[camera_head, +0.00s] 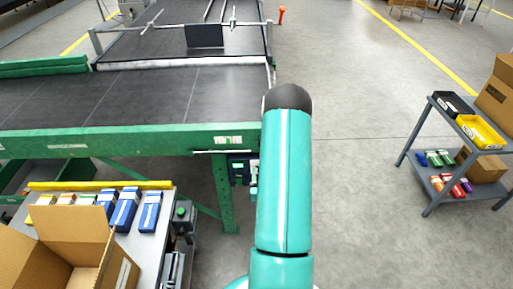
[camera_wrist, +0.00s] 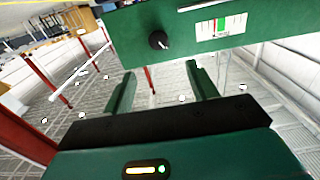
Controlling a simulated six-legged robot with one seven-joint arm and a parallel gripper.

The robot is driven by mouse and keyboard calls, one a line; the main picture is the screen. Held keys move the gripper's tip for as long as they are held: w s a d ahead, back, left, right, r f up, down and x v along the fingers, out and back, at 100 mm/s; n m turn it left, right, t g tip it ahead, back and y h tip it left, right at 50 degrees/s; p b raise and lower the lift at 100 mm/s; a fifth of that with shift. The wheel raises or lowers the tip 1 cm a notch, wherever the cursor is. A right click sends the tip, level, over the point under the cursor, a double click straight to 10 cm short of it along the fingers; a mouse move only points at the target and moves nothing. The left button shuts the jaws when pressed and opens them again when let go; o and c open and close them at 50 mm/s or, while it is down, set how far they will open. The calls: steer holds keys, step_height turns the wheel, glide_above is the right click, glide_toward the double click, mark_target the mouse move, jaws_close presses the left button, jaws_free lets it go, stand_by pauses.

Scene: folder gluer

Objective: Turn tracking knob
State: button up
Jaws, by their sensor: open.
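The tracking knob (camera_wrist: 158,40) is a small round black knob with a light pointer mark. It sits on a green machine beam (camera_wrist: 125,30) in the wrist view, left of a white scale (camera_wrist: 219,28) with a green band and a red mark. My gripper (camera_wrist: 160,78) is open and empty. Its two green fingers stand apart below the knob in the picture, with no visible contact. In the head view the scale (camera_head: 228,140) shows on the green side rail. There my teal arm hides the gripper, and I cannot make out the knob.
The dark conveyor bed (camera_head: 150,95) lies behind the green rail (camera_head: 120,140). A bench with an open cardboard box (camera_head: 75,245) and blue cartons (camera_head: 125,208) stands front left. A grey cart (camera_head: 430,185) with bins stands right. The floor between is clear.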

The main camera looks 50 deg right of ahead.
steer(key=x, duration=1.3)
steer(key=shift+w+d, duration=0.15)
steer(key=shift+d, duration=0.25)
steer(key=c, duration=1)
steer(key=shift+o, duration=0.2)
steer(key=shift+n, duration=0.3)
steer(key=shift+w+a+n, duration=0.1)
steer(key=shift+n, duration=2.6)
